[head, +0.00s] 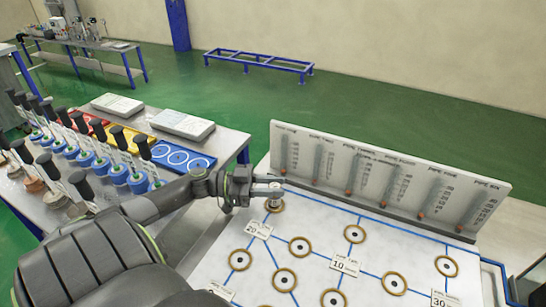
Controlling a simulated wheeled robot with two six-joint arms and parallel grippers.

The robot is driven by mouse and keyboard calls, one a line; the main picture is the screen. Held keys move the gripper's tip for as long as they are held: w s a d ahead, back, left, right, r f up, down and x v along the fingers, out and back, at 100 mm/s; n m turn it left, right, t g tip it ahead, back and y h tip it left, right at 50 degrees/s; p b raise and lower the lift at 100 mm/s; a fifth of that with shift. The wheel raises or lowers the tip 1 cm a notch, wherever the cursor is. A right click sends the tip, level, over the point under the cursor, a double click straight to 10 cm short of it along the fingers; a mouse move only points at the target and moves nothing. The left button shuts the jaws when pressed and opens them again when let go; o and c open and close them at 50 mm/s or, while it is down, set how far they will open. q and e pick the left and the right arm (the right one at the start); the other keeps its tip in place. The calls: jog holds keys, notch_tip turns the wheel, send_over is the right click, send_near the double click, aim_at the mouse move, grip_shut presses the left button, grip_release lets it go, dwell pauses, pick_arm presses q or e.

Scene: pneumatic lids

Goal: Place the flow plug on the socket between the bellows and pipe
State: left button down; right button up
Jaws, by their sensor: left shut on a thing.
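My left gripper (250,191) reaches in from the left over the far left corner of the white board (318,231). It is shut on a small grey plug (274,188), which is held upright. A brass-ringed socket (276,205) lies directly under the plug; I cannot tell whether they touch. Several other sockets with dark centres, such as one in the middle (299,246) and one at the right (446,266), are joined by blue lines on the board. I cannot pick out the bellows or the pipe by their lettering. My right gripper is not in view.
An upright panel (392,176) with several gauge tubes stands along the board's far edge. A table at the left holds rows of black-handled plugs (117,138), coloured trays (184,157) and two grey boxes (182,123). A blue-framed bench (259,63) stands far back.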

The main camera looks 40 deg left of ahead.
pick_arm(q)
jog(key=shift+f, duration=0.1)
jog(key=c, duration=1.1)
grip_release()
jog(key=shift+r, duration=0.2)
jog(key=shift+s+a+f, duration=0.1)
jog(key=shift+s+a, duration=0.1)
jog(key=v, duration=0.6)
jog(key=shift+s+a, duration=0.2)
jog(key=shift+a, duration=0.1)
jog(key=shift+s+a, duration=0.1)
